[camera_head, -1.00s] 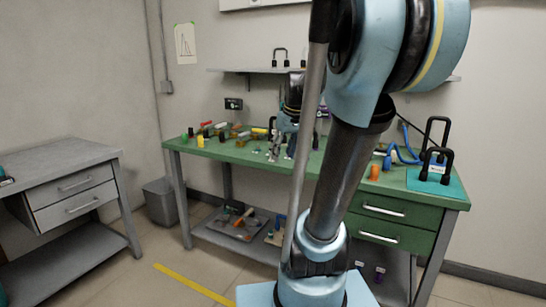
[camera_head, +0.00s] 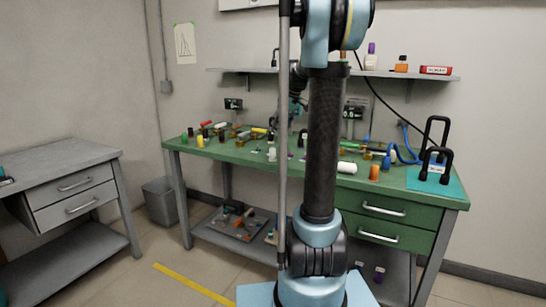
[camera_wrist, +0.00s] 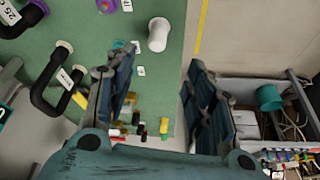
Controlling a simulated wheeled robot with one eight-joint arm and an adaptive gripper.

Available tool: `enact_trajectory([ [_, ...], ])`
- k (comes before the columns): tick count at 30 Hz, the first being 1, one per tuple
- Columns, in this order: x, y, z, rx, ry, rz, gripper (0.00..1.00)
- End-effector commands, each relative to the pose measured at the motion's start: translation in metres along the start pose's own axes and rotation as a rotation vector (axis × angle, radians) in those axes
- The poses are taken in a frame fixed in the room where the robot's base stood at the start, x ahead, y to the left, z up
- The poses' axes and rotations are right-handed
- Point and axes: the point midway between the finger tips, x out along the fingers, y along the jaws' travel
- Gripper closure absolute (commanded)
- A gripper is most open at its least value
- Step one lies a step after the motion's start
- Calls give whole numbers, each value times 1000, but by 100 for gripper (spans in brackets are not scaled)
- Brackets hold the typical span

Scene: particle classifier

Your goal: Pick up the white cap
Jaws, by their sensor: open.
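A white, round, cup-like piece, which looks like the white cap (camera_wrist: 158,34), stands on the green bench top near its edge in the wrist view. In the head view a white piece (camera_head: 347,168) lies near the front edge, right of my arm; it appears to be the same one. My gripper (camera_wrist: 158,85) is open, with nothing between its fingers. In the wrist view the cap is above the gap between the fingertips, apart from them. In the head view my arm hides most of the gripper.
The green bench (camera_head: 225,153) holds several small bottles and coloured parts on its left. An orange piece (camera_head: 375,172) stands right of the white one. Black handles (camera_head: 437,160) rise at the right end. A shelf (camera_head: 415,75) hangs behind.

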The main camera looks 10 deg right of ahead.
Motion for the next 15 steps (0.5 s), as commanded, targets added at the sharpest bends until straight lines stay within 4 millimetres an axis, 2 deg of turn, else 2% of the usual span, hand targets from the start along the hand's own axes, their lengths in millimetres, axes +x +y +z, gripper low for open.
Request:
enact_trajectory([
  [9,57,0,0,-1,0,0,51],
  [15,80,0,0,1,0,1,51],
])
